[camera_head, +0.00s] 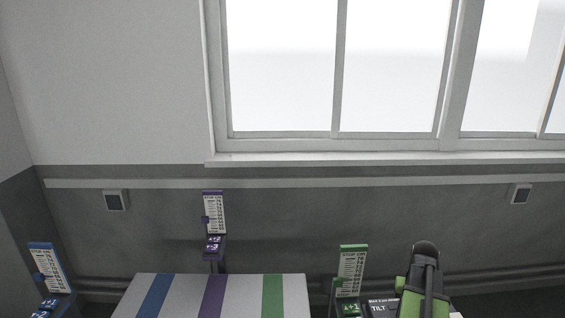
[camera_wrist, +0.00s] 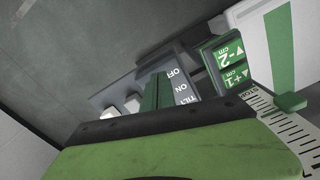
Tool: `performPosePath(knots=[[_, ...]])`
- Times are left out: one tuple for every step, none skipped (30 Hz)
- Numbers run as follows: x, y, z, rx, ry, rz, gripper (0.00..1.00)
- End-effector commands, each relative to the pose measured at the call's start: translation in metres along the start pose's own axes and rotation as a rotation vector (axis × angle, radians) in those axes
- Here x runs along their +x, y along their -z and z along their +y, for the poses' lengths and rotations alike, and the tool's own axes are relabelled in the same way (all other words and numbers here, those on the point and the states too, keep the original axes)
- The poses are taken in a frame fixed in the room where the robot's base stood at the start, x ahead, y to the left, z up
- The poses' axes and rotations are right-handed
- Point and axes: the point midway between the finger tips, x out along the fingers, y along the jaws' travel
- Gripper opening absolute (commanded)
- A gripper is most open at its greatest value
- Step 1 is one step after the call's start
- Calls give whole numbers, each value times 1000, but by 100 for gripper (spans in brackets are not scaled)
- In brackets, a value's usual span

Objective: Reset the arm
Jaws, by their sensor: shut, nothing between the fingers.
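My gripper (camera_head: 425,275), green and black, is at the lower right in the head view, beside the green column's control box. It also fills the bottom of the wrist view (camera_wrist: 170,135). It is shut and empty. Near it in the wrist view are a green button panel (camera_wrist: 224,62) marked -2 and +1 cm and a box with a TILT switch plate (camera_wrist: 182,88) marked ON and OFF. Whether my gripper touches the box cannot be told. The green column's scale (camera_head: 352,268) stands just left of my gripper.
A white platform (camera_head: 180,297) with blue, purple and green stripes is at the bottom centre. A purple scale (camera_head: 214,212) stands behind it and a blue scale (camera_head: 45,262) at the far left. A grey wall with a window (camera_head: 340,70) is behind.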

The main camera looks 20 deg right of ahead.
Motion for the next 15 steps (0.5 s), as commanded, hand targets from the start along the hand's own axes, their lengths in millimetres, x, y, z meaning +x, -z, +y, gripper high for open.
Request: performPosePath(knots=[[8, 2, -22, -39, 0, 0, 0], [10, 3, -35, -61, 0, 0, 0], [13, 4, -54, -93, 0, 0, 0], [16, 4, -69, -119, 0, 0, 0], [19, 3, -85, -146, 0, 0, 0], [24, 1, -109, -188, 0, 0, 0], [28, -1, -128, -221, 0, 0, 0], [32, -4, -150, -258, 0, 0, 0], [38, -11, -182, -312, 0, 0, 0], [43, -18, -207, -355, 0, 0, 0], [48, -26, -232, -397, 0, 0, 0], [55, -39, -264, -452, 0, 0, 0], [59, -50, -288, -492, 0, 0, 0], [63, -61, -309, -529, 0, 0, 0], [68, -77, -335, -576, 0, 0, 0]])
